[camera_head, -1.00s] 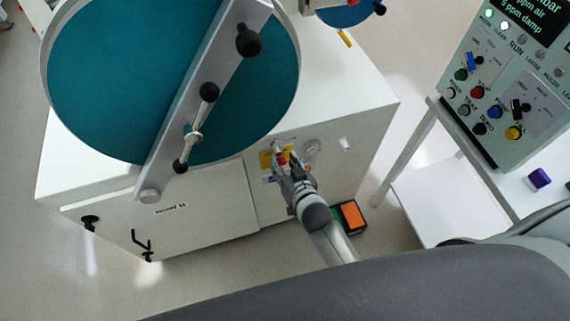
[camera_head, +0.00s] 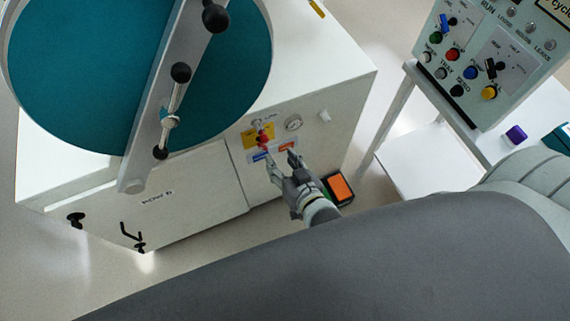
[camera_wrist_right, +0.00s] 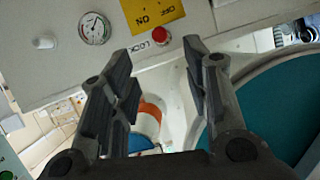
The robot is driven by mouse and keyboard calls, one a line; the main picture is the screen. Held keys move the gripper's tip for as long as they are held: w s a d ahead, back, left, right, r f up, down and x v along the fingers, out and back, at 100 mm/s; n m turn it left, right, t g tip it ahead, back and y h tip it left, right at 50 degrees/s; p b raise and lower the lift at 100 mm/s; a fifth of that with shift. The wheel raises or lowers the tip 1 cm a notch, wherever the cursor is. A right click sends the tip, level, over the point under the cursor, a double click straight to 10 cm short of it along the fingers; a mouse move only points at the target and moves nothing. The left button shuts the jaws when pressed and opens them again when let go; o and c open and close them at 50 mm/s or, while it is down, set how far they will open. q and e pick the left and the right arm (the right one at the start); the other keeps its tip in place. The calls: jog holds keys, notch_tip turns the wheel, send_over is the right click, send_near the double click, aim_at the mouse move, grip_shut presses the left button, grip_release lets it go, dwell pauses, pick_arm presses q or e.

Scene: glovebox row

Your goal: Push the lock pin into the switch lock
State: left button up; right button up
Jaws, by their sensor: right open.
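The red lock pin (camera_head: 263,140) shows at the yellow switch plate (camera_head: 250,138) on the white cabinet's front. In the right wrist view it is a small red round end (camera_wrist_right: 162,37) beside the LOCK label (camera_wrist_right: 140,46), just below the yellow ON/OFF plate (camera_wrist_right: 165,10). How deep the pin sits in the switch lock cannot be told. My right gripper (camera_head: 281,160) is open and empty, in front of the panel just below the plate. Its spread fingers (camera_wrist_right: 154,62) lie on either side of the pin in the right wrist view, apart from it. My left gripper is out of view.
A round gauge (camera_head: 293,123) and a white knob (camera_head: 324,115) sit right of the plate. The large teal door (camera_head: 75,70) with its bar is at left. An orange-topped box (camera_head: 340,187) is on the floor. A control console (camera_head: 480,70) stands at right.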

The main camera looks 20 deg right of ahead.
jog(key=shift+v, duration=0.75)
jog(key=shift+f, duration=0.1)
jog(key=s+f+n+g, duration=0.1)
jog(key=s+f+g, duration=0.35)
jog(key=f, duration=0.95)
jog(key=s+f+n+g, duration=0.1)
jog(key=s+f+g, duration=0.1)
jog(key=s+f, duration=0.85)
jog(key=s+d+f+g, duration=0.3)
jog(key=s+d+f, duration=0.1)
jog(key=s+f, duration=0.3)
jog(key=s+d+f+n+g+h, duration=0.1)
jog(key=s+d+f+g, duration=0.2)
jog(key=s+d+f, duration=0.2)
jog(key=s+f, duration=0.3)
jog(key=s, duration=0.1)
jog(key=shift+d, duration=0.2)
